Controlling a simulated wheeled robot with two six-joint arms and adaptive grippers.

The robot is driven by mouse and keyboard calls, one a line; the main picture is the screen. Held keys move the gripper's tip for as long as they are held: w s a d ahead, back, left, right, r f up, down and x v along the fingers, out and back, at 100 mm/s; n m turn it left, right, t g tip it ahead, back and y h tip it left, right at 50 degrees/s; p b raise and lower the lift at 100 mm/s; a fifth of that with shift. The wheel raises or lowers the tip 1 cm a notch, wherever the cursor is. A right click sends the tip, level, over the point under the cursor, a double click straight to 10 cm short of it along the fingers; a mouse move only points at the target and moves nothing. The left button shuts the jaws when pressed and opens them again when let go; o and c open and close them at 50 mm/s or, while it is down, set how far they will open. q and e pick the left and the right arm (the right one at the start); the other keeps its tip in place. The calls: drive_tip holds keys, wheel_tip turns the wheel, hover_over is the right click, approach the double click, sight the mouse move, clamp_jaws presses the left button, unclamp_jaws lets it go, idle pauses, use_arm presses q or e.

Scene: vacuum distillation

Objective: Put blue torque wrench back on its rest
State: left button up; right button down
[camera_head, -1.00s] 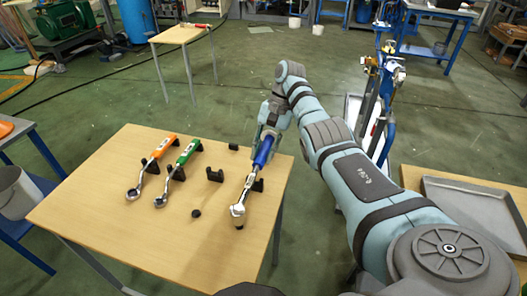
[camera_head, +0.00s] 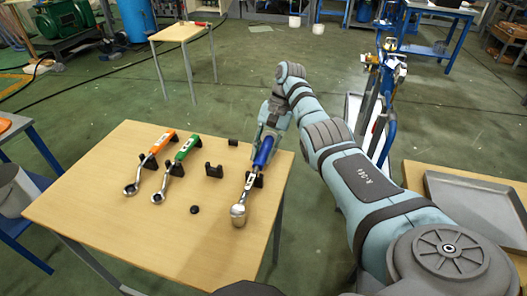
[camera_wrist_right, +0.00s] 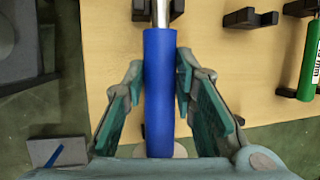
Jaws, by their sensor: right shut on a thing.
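The blue torque wrench has a blue handle (camera_head: 263,152), a metal shaft and a round metal head (camera_head: 238,215) pointing to the near edge of the table. My right gripper (camera_head: 268,136) is shut on the far part of the handle. In the right wrist view, its fingers (camera_wrist_right: 157,100) lie on both sides of the blue handle (camera_wrist_right: 158,85). A black rest (camera_head: 258,181) is at the shaft, and also shows under it in the wrist view (camera_wrist_right: 139,10). Whether the shaft touches it I cannot tell. My left gripper is out of view.
An orange-handled wrench (camera_head: 160,143) and a green-handled wrench (camera_head: 186,149) lie on rests to the left. An empty black rest (camera_head: 213,170), a small black block (camera_head: 233,142) and a black disc (camera_head: 194,209) are between. The wooden table (camera_head: 130,235) is clear at the front.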

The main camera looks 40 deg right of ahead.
drive_tip(key=shift+f+b, duration=0.3)
drive_tip(key=shift+f, duration=0.05)
drive_tip(key=c, duration=1.2)
unclamp_jaws()
wheel_tip(320, 180, up, 10)
drive_tip(key=p, duration=0.9)
drive_tip(key=shift+s+p, duration=0.1)
drive_tip(key=shift+p, duration=0.25)
drive_tip(key=shift+a+m+t, duration=0.1)
drive_tip(key=shift+m+t, duration=0.3)
drive_tip(key=shift+m, duration=0.1)
drive_tip(key=r+m+t+h+p, duration=0.1)
drive_tip(key=r+m, duration=0.2)
drive_tip(key=m, duration=0.2)
drive_tip(key=r+m+t+h, duration=0.1)
drive_tip(key=r+m, duration=0.2)
drive_tip(key=m, duration=0.3)
drive_tip(key=a+r+m+t+h+p, duration=0.1)
drive_tip(key=r+m+t, duration=0.1)
drive_tip(key=m, duration=0.4)
drive_tip(key=shift+w+r+h+p, duration=0.2)
drive_tip(key=shift+r+h+p, duration=0.1)
drive_tip(key=shift+r+h, duration=0.15)
